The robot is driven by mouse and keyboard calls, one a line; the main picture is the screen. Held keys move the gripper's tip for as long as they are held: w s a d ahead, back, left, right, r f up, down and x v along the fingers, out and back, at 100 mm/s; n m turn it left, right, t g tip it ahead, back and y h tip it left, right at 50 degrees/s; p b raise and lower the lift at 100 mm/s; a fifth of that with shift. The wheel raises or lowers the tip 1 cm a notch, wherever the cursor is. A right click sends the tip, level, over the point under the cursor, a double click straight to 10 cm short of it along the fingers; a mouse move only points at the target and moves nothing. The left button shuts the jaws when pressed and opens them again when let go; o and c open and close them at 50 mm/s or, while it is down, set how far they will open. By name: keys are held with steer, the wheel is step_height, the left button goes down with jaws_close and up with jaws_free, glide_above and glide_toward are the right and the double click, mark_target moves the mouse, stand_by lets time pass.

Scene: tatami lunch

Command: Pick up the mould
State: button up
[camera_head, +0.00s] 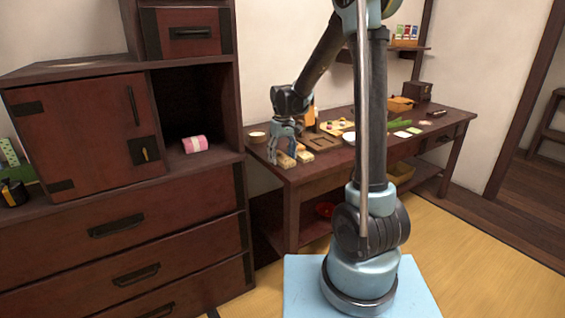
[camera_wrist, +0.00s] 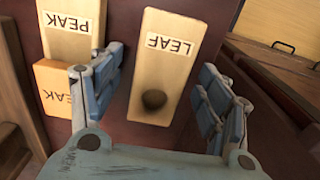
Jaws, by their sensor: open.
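The task's mould is most likely one of the labelled wooden blocks on the table. A pale block marked LEAF (camera_wrist: 165,75), with a dark round hollow near its lower end, lies between the fingers of my open gripper (camera_wrist: 160,65) in the wrist view. Gaps show on both sides of it. A pale block marked PEAK (camera_wrist: 73,42) and an orange-toned block, also marked PEAK (camera_wrist: 52,85), lie to its left; the left finger is near them. In the head view my gripper (camera_head: 284,148) is over the table's left end, at the pale blocks (camera_head: 304,157).
The dark wooden table (camera_head: 330,170) also carries a small round bowl (camera_head: 257,137), a brown wooden tray (camera_head: 320,144) and green items (camera_head: 398,123). A dark wooden cabinet (camera_head: 110,195) stands to the left, holding a pink roll (camera_head: 195,144). A wooden box edge (camera_wrist: 275,75) shows right of my fingers.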

steer(key=c, duration=1.2)
steer(key=shift+o, duration=0.2)
